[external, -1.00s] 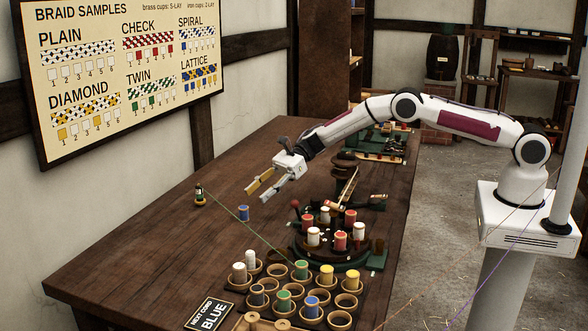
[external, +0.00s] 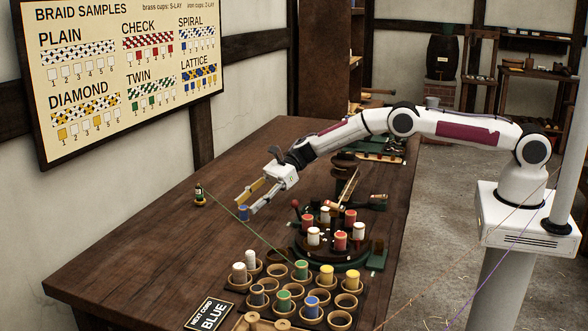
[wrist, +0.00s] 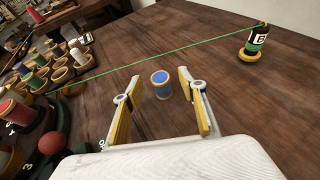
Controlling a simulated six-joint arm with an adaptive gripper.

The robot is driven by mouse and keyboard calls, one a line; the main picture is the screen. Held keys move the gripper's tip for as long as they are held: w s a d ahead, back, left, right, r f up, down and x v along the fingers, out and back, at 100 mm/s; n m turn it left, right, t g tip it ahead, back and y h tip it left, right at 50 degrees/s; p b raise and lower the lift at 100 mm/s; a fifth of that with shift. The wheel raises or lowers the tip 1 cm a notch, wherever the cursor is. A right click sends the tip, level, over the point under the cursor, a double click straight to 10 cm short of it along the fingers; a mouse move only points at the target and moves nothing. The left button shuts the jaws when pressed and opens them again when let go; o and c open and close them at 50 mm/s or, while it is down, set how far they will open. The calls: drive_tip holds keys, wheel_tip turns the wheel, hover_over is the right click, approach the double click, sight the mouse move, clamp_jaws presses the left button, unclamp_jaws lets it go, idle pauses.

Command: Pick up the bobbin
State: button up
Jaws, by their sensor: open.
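A blue bobbin (external: 243,213) stands alone on the wooden table, left of the braiding stand. In the wrist view the blue bobbin (wrist: 160,84) stands upright, just beyond and roughly midway between my fingertips. My gripper (external: 246,204) is open, with yellow-padded fingers, low over the table by the bobbin. In the wrist view my gripper (wrist: 159,85) has an empty gap between its fingers. In the external view the fingers come close to the bobbin, and I cannot tell whether they touch it.
A braiding stand (external: 335,253) with red and white bobbins and cups (external: 301,269) with coloured bobbins stand to the right.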

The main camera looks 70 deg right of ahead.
drive_tip(key=shift+w+a+f, duration=0.1)
drive_tip(key=shift+a, duration=0.1)
idle(0.5)
drive_tip(key=c, duration=1)
